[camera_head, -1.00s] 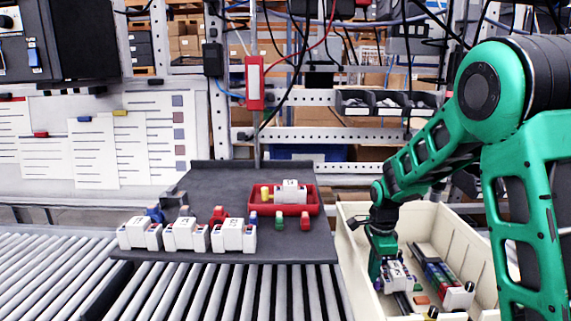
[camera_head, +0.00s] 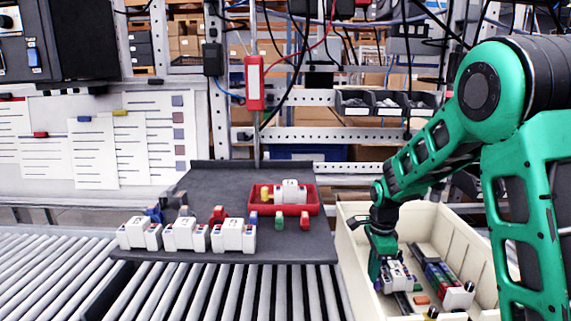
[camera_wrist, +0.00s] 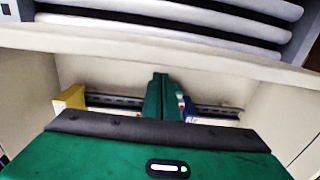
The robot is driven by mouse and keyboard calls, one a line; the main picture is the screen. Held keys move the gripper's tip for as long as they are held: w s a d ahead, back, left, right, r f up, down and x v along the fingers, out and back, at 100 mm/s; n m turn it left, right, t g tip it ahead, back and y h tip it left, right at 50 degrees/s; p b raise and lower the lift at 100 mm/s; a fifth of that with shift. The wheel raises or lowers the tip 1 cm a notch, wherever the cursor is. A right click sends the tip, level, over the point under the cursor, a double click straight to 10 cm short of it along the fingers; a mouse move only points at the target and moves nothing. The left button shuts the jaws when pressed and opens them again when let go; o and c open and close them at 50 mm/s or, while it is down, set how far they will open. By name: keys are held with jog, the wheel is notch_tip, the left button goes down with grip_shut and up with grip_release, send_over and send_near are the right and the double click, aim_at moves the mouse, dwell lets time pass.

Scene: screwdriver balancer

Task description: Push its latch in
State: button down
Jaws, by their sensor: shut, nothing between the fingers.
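My gripper (camera_head: 376,272) points down inside the cream bin at the right of the head view. In the wrist view its green fingers (camera_wrist: 161,98) are together, with nothing between them, at a dark metal rail (camera_wrist: 110,100). A yellow part (camera_wrist: 71,100) sits at the rail's left end, apart from the fingers. A small blue, white and red part (camera_wrist: 188,107) shows just right of the fingers. In the head view a white module (camera_head: 396,274) with coloured parts is right beside my gripper. No latch can be made out; my fingers hide part of the rail, and contact cannot be told.
The cream bin (camera_head: 352,222) has high walls around my gripper. It also holds another coloured row (camera_head: 437,270) and a loose orange-red piece (camera_head: 421,300). Left of it, a dark board (camera_head: 215,185) carries white modules (camera_head: 184,234) and a red tray (camera_head: 262,209) above rollers (camera_head: 230,292).

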jog(key=shift+s+d+f, duration=0.3)
jog(key=shift+f, duration=0.25)
jog(key=shift+s+d+f, duration=0.3)
jog(key=shift+f, duration=0.25)
jog(key=shift+a, duration=0.3)
jog(key=shift+r, duration=0.1)
jog(key=shift+w+r, duration=0.3)
jog(key=shift+r, duration=0.65)
notch_tip(320, 180, up, 16)
jog(key=shift+w+a+f, duration=0.15)
jog(key=shift+w+a, duration=0.1)
jog(key=shift+s, duration=0.1)
